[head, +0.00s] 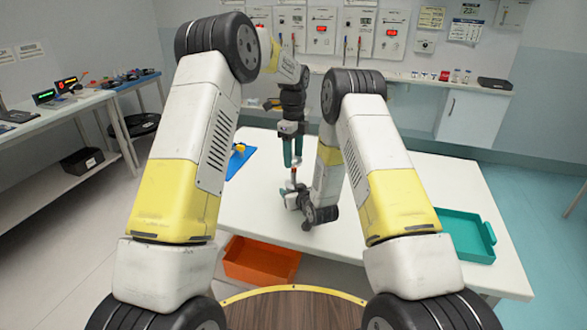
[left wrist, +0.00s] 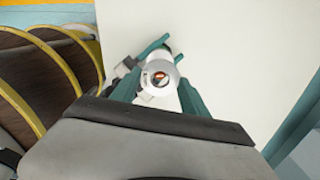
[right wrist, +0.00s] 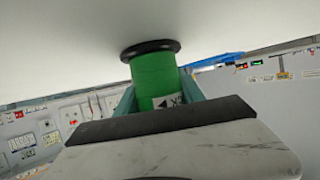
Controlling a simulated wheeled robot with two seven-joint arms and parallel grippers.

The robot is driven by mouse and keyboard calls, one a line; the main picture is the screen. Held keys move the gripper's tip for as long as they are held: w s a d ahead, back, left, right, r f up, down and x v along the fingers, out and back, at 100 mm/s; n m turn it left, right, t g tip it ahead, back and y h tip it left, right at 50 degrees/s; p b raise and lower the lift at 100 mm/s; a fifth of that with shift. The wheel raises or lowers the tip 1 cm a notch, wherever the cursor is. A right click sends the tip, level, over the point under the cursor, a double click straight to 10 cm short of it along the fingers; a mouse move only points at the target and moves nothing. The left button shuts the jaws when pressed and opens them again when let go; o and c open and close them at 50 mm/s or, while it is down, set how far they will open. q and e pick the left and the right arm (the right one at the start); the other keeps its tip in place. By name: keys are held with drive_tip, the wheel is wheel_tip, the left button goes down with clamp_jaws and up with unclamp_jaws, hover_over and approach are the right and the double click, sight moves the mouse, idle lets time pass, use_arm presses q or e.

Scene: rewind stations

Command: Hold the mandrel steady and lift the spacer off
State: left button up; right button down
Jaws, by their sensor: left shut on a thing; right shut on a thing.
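My right gripper (right wrist: 160,92) is low over the table, shut on a green labelled cylinder (right wrist: 153,74), apparently the mandrel. Its black flange (right wrist: 150,48) lies against the white surface. Whether spacer and mandrel touch is unclear.
A blue mat (head: 241,160) with a yellow item lies left of the grippers. A teal tray (head: 465,234) is at the table's right. An orange bin (head: 258,262) stands below the front edge. The table between grippers and teal tray is clear.

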idle(0.3)
drive_tip(key=c, duration=0.6)
unclamp_jaws()
drive_tip(key=shift+c, duration=0.2)
drive_tip(key=shift+s, duration=0.1)
